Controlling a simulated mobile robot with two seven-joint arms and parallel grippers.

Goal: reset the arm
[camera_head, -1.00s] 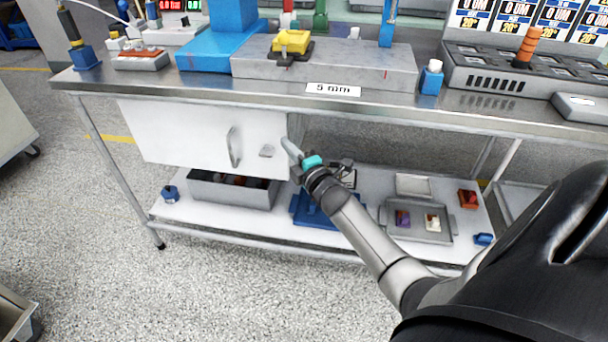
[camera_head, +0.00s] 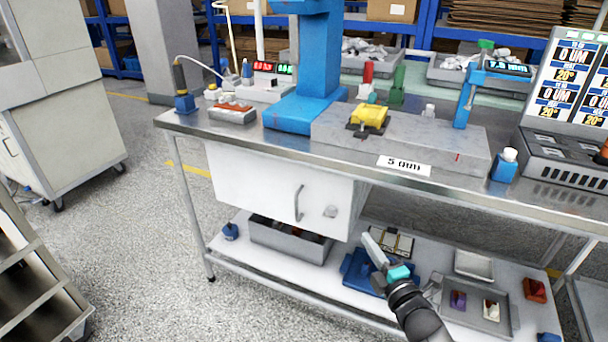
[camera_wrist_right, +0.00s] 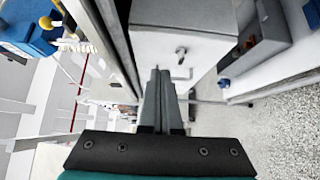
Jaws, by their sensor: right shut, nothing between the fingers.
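My right gripper (camera_head: 374,247) comes in from the lower right of the head view. It is shut and empty, with its grey fingers pressed together and a teal band behind them. It is in front of the workbench, lower than the benchtop and just right of the white cabinet (camera_head: 250,190). In the right wrist view its closed fingers (camera_wrist_right: 160,90) point toward the cabinet (camera_wrist_right: 180,50), whose handle shows there. My left gripper is not in view.
The workbench top (camera_head: 225,132) holds a blue stand (camera_head: 318,60), a grey block with a yellow part (camera_head: 369,116), and a blue bottle (camera_head: 505,167). The lower shelf holds a grey bin (camera_head: 285,243) and a grey tray (camera_head: 458,318). Open floor (camera_head: 130,230) lies at left.

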